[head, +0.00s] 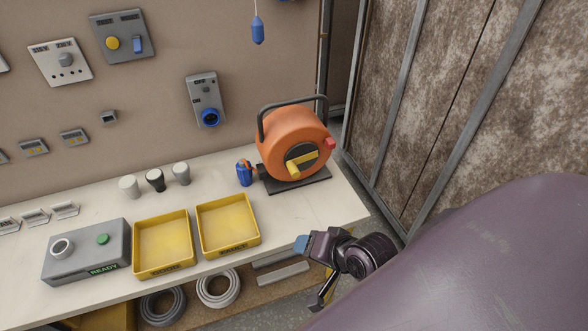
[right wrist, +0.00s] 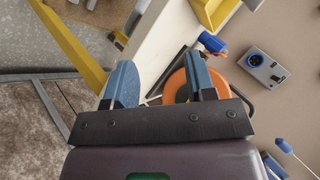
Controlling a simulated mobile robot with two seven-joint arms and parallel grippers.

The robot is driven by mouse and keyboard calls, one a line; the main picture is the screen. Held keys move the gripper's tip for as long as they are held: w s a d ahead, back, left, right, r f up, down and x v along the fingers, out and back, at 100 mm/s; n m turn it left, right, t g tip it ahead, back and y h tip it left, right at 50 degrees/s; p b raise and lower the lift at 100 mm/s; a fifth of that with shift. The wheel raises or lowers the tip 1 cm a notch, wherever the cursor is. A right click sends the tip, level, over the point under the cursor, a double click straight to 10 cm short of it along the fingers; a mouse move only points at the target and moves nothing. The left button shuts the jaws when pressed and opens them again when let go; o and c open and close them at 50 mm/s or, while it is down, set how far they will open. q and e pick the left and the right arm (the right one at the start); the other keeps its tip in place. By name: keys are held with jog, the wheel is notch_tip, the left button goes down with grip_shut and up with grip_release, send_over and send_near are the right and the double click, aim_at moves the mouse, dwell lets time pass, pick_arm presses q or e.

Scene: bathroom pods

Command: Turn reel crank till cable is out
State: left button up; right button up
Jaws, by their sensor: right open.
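The orange cable reel (head: 283,130) stands on a dark base at the right end of the bench, with a black carrying handle over it. Its yellow crank (head: 304,158) is on the front face, with a knob at the lower left end. A blue plug (head: 244,174) is beside the reel's left side. My right gripper (head: 310,272) is open and empty, in front of the bench edge and apart from the crank. In the right wrist view its blue fingers (right wrist: 160,82) are spread, and the reel (right wrist: 173,86) is partly hidden behind one. My left gripper is not in view.
Two yellow trays (head: 205,252) and a grey box with a green button (head: 84,262) stand along the bench front. Three cups (head: 155,181) stand behind them. Bare bench top (head: 297,207) lies before the reel.

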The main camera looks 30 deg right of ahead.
jog(key=w+r+m+t, duration=0.2)
jog(key=w+m+t, duration=0.35)
jog(key=m, duration=0.75)
jog(key=m+t+h, duration=0.3)
jog(key=m+h, duration=0.3)
jog(key=m, duration=1.5)
send_near(294, 172)
jog(key=f, duration=0.1)
jog(key=shift+h, duration=0.4)
jog(key=shift+p+x, duration=1.15)
jog(key=shift+x, duration=4.4)
jog(key=shift+f, duration=0.15)
jog(key=c, duration=0.9)
jog(key=shift+f+n, duration=0.15)
jog(key=shift+n, duration=0.15)
